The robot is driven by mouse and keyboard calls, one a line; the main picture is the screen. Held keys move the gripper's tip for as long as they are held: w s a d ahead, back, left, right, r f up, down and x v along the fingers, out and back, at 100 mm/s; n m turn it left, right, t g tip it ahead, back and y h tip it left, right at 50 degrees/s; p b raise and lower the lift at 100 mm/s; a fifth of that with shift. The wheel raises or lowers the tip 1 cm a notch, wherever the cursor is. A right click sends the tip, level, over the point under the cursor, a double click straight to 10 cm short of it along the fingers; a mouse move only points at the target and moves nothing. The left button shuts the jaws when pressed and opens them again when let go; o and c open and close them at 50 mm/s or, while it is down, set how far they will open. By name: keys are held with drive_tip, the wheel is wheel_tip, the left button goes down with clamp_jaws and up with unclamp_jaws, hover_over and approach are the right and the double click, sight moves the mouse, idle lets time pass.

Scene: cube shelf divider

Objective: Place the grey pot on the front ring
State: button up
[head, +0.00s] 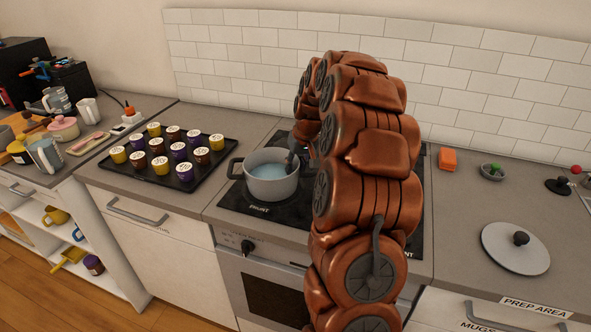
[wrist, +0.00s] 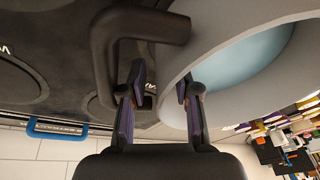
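The grey pot (head: 272,182) stands upright on the left part of the black hob (head: 243,203), with pale blue contents inside. Its dark handle shows in the wrist view (wrist: 102,55). My gripper (head: 299,150) is at the pot's right side, partly hidden by my arm. In the wrist view my gripper (wrist: 160,83) has its two fingers apart, at the pot's rim beside the handle. One finger is on the handle side and the other overlaps the rim; contact is unclear. Ring outlines (wrist: 20,80) show on the hob; my arm hides its right part in the head view.
A dark tray (head: 207,160) of several cups lies left of the hob. A tiled wall (head: 230,60) stands behind.

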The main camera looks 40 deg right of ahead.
drive_tip(key=b+v, duration=0.2)
drive_tip(key=v, duration=0.8)
drive_tip(key=shift+r, duration=0.3)
drive_tip(key=s+a+f+n+g, duration=0.1)
drive_tip(key=s+a, duration=0.5)
drive_tip(key=a, duration=0.6)
drive_tip(key=s+a+f+n+g, duration=0.15)
drive_tip(key=s+a, duration=0.35)
drive_tip(key=a, duration=0.6)
drive_tip(key=s+a+f+g, duration=0.1)
drive_tip(key=s+a+f, duration=0.2)
drive_tip(key=s, duration=0.8)
drive_tip(key=s+a+f+n+g, duration=0.1)
drive_tip(key=s+a+f, duration=0.2)
drive_tip(key=s, duration=0.8)
drive_tip(key=shift+a+f, duration=0.4)
drive_tip(key=shift+a, duration=0.75)
drive_tip(key=shift+w+g, duration=0.1)
drive_tip(key=shift+g, duration=0.15)
wheel_tip(320, 180, up, 2)
drive_tip(key=shift+r+p, duration=0.1)
drive_tip(key=shift+p, duration=1)
